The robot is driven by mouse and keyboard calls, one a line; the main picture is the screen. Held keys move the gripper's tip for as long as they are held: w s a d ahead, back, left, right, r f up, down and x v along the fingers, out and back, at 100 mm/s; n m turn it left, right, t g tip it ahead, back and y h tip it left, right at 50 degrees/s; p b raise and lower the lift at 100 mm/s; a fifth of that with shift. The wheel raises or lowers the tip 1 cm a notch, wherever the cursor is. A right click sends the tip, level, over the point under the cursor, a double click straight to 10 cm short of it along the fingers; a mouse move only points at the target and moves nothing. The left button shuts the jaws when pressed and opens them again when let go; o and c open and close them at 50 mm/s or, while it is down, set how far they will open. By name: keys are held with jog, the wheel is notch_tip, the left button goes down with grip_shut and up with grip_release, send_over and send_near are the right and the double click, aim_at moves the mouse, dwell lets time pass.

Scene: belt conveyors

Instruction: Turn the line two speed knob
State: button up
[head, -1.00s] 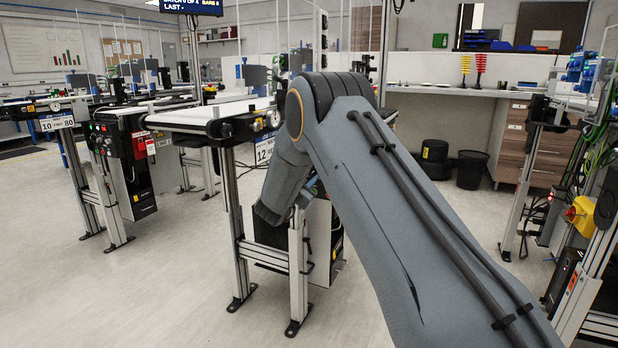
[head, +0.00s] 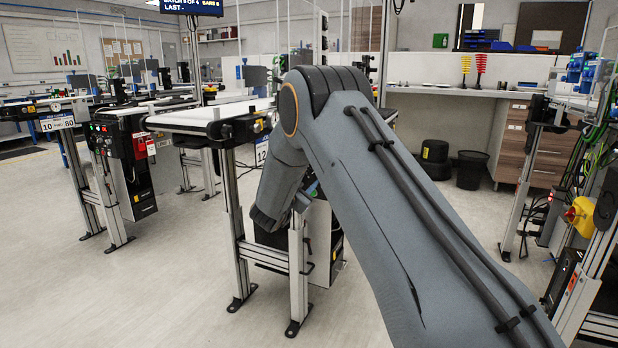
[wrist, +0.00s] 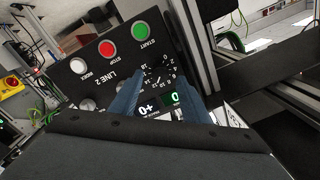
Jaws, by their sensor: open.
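In the wrist view, a black panel marked LINE 2 (wrist: 95,75) shows tilted, with a dial scale of white numbers. The dark speed knob (wrist: 157,78) sits at this scale and is hard to make out against the black panel. My gripper (wrist: 154,68) is open, its two blue-grey fingers reaching over the panel on either side of the dial. I cannot tell whether they touch the knob. A small green display (wrist: 173,98) shows by the right finger. In the head view, my arm hides the gripper and this panel.
The panel carries a green START button (wrist: 147,32), a red STOP button (wrist: 108,48) and a white RESET button (wrist: 78,66) close to the fingers. A metal post (wrist: 200,45) stands right of it. In the head view, a belt conveyor (head: 190,118) is left of my arm.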

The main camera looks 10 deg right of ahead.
jog(key=shift+v, duration=2.6)
jog(key=shift+r, duration=0.1)
